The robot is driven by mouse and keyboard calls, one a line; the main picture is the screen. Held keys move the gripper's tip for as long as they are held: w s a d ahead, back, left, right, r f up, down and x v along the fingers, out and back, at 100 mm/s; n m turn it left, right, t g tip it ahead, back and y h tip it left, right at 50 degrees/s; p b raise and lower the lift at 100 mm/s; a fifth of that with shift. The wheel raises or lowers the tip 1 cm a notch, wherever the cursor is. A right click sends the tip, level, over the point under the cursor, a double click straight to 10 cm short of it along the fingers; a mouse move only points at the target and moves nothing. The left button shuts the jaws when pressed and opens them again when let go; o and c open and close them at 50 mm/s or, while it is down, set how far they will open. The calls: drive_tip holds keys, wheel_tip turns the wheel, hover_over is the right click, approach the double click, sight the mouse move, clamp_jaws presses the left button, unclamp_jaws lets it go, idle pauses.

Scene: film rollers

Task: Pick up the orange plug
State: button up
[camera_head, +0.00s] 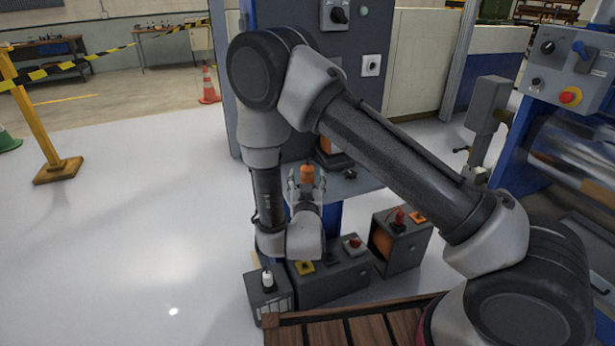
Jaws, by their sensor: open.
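An orange plug (307,172) with a rounded top shows between the fingertips of my gripper (306,183), in front of the blue-grey machine. The fingers are spread to its left and right. I cannot tell whether they touch it. The plug's lower part and what it rests on are hidden by my gripper and wrist. My arm arches across the middle of the view and covers part of the machine.
Grey control boxes (333,283) with buttons stand below my wrist, beside a wooden slatted platform (376,327). Another box (402,243) has a red knob and orange parts. A roller machine (575,150) stands at right. Open floor (130,230) lies left, with a cone (208,88) behind.

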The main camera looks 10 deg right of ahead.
sight(307, 172)
drive_tip(key=w, duration=0.4)
drive_tip(key=w+d, duration=0.1)
drive_tip(key=shift+w, duration=0.4)
drive_tip(key=c, duration=1.3)
drive_tip(key=shift+r, duration=0.15)
wheel_tip(307, 172, up, 10)
drive_tip(key=shift+f, duration=0.1)
